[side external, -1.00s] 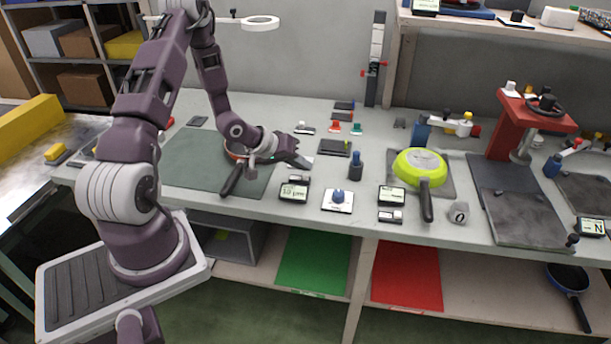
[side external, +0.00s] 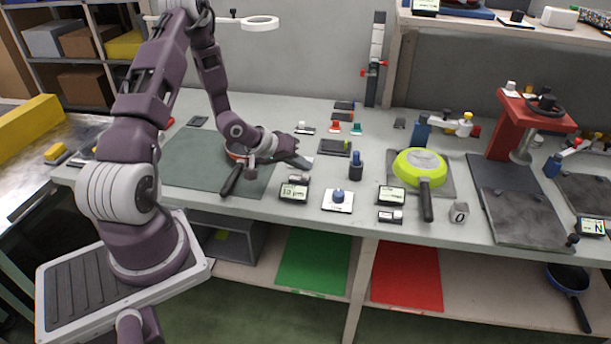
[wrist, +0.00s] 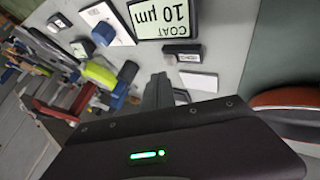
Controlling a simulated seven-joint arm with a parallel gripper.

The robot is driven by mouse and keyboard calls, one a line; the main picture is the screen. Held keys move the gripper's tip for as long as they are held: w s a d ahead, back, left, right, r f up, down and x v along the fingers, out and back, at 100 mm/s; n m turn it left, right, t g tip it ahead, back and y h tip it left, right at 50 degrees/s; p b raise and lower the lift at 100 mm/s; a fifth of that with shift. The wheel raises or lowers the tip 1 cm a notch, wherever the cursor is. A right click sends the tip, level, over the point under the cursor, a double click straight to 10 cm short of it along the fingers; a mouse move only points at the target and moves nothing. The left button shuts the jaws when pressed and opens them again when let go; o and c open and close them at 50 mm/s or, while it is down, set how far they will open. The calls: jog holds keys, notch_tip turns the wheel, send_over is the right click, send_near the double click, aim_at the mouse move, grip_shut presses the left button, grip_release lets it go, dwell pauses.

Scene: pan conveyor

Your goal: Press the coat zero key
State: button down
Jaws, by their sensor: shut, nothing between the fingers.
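The coat display (wrist: 165,18) reads "COAT 10 µm", upside down in the wrist view. It also stands at the front of the bench in the side view (side external: 293,193). Beside it is a small dark key block (wrist: 181,53) with a small pale label too small to read; it shows behind the display in the side view (side external: 299,180). My gripper (side external: 304,164) is shut and empty, a little behind the key and apart from it. In the wrist view its dark fingers (wrist: 158,90) point toward the key side of the display.
An orange-rimmed pan (side external: 231,184) lies on the green mat (side external: 184,158) beside my gripper. A blue knob on a white plate (side external: 338,207) is right of the display. A second display (side external: 391,194) and a lime pan (side external: 420,166) stand farther right.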

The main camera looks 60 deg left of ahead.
aim_at(302, 177)
jog(key=shift+f, duration=0.4)
jog(key=shift+f, duration=0.5)
dwell(0.8)
jog(key=shift+r, duration=0.9)
jog(key=shift+r, duration=2.5)
jog(key=shift+r, duration=0.1)
